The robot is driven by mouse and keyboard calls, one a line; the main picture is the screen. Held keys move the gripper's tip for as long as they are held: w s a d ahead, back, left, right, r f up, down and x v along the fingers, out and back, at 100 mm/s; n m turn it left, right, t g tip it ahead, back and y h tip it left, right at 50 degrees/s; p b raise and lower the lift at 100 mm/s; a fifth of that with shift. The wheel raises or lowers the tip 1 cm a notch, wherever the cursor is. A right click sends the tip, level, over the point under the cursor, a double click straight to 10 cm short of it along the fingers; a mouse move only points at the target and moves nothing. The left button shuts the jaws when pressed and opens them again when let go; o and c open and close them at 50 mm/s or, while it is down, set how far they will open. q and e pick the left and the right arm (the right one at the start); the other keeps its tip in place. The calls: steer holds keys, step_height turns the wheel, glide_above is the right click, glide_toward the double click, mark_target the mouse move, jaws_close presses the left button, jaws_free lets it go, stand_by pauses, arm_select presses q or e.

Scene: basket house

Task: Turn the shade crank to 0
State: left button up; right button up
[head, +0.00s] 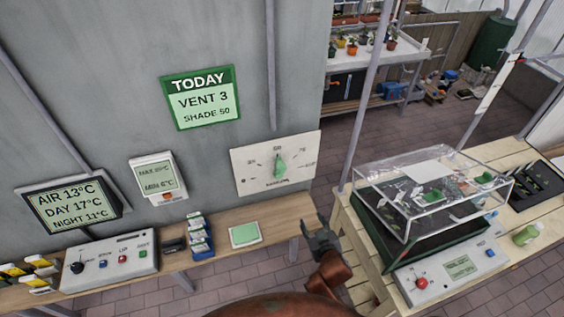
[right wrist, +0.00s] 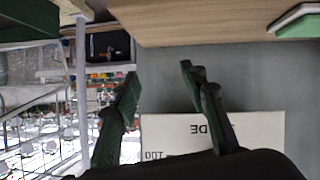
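The shade crank is a green knob (head: 280,165) on a white dial plate (head: 244,180) on the grey wall. It stands roughly upright, towards the mark at the plate's top; the small numbers are hard to read. My right gripper (head: 322,238) is below and right of the plate, apart from it. In the right wrist view its two dark fingers (right wrist: 160,75) are spread with nothing between them. Part of the plate (right wrist: 265,127) shows there upside down, with "DE" and "100" readable; the knob is not visible in that view. My left gripper is not in view.
A wooden shelf (head: 275,222) runs under the plate, with a green-and-white pad (head: 245,235) and a control box (head: 112,258). A green sign (head: 201,98) reads "VENT 3, SHADE 50". A bench with a clear-lidded propagator (head: 410,230) stands at right.

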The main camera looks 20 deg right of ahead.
steer(key=w+a+r+t+y, duration=0.1)
steer(key=a+r+t, duration=0.15)
steer(key=r, duration=0.45)
steer(key=w+a+r+t, duration=0.1)
steer(key=w+a+r, duration=0.15)
steer(key=r, duration=0.55)
steer(key=n+t+y+p, duration=0.1)
steer(key=t, duration=0.1)
glide_toward(283, 170)
steer(key=w, duration=0.5)
steer(key=w+p, duration=0.1)
steer(key=w, duration=0.3)
steer(key=shift+w+a+f+p, duration=0.1)
steer(key=shift+w+a+p, duration=0.1)
steer(key=shift+a+p, duration=0.15)
steer(key=shift+w, duration=0.8)
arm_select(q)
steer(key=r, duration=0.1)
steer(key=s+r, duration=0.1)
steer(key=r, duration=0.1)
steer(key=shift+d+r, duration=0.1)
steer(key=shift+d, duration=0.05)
arm_select(e)
steer(key=shift+c, duration=0.2)
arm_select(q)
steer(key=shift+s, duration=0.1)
arm_select(e)
jaws_close()
